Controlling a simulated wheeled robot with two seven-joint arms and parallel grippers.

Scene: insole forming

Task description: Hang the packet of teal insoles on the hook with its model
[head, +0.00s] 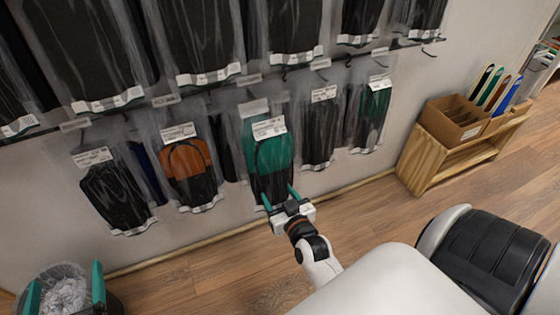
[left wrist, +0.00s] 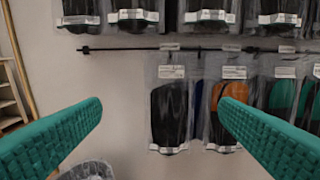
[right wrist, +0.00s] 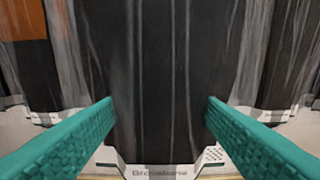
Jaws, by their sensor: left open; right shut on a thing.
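The packet of teal insoles (head: 272,158), clear with a teal upper part, a black lower part and a white label, is upright in front of the lower rail in the head view. My right gripper (head: 279,196) is shut on its lower end; in the right wrist view the fingers stand on either side of the black lower part (right wrist: 160,75). A second label (head: 253,108) shows behind its top, seemingly of a teal packet hanging there. Whether the held packet's top is on the hook cannot be told. My left gripper (head: 65,290) is open and empty at the lower left.
An orange packet (head: 188,165) and a black packet (head: 115,195) hang to the left; a dark packet (head: 320,130) and another teal packet (head: 373,105) to the right. An upper row hangs above. A lined bin (head: 62,270) stands below my left gripper. A wooden bench (head: 420,165) with a box is at right.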

